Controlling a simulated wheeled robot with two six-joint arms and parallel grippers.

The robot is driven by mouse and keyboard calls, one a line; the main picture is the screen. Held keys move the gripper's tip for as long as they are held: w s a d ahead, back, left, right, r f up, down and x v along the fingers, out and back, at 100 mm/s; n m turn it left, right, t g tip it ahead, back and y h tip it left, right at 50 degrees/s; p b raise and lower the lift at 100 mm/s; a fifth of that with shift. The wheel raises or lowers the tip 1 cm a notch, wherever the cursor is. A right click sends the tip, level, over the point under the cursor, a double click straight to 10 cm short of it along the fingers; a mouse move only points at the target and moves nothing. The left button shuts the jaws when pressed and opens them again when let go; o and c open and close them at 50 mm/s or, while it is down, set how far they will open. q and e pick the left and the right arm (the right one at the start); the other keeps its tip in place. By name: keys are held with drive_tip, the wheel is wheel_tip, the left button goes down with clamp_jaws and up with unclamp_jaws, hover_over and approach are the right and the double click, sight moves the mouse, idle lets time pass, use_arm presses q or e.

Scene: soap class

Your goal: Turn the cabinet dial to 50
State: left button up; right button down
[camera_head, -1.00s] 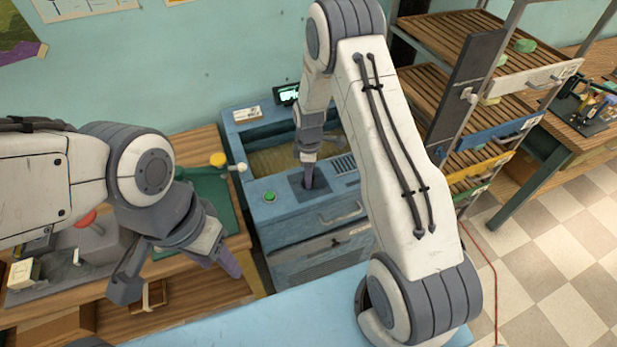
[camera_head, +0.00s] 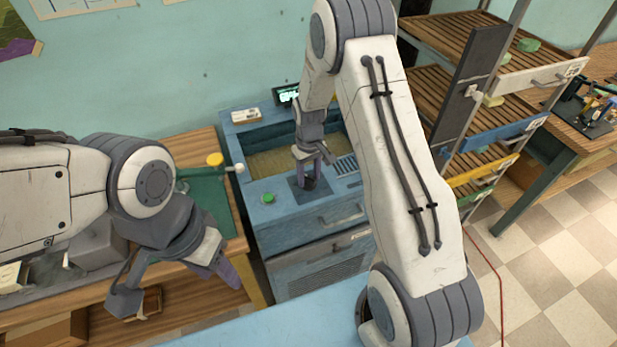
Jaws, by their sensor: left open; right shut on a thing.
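The blue cabinet (camera_head: 283,239) stands at the middle, against the wall. A dark square plate (camera_head: 298,196) on its top carries the dial (camera_head: 310,184), which is mostly hidden by the fingers. My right gripper (camera_head: 307,176) points down over this plate and is shut on the dial. My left gripper (camera_head: 172,288) is open and empty, at the lower left in front of the wooden workbench, apart from the cabinet.
A green button (camera_head: 268,198) sits left of the plate. A drying rack (camera_head: 490,130) with soaps stands right.

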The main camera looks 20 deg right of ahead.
sight(309, 176)
drive_tip(key=m, duration=0.3)
drive_tip(key=shift+m+b, duration=0.4)
drive_tip(key=shift+w+m+b, duration=0.1)
drive_tip(key=shift+m+b, duration=0.2)
drive_tip(key=shift+m, duration=1.6)
drive_tip(key=shift+r, duration=0.1)
drive_tip(key=shift+c, duration=1.7)
unclamp_jaws()
wheel_tip(309, 176, up, 10)
drive_tip(key=b, duration=0.2)
drive_tip(key=shift+r, duration=0.2)
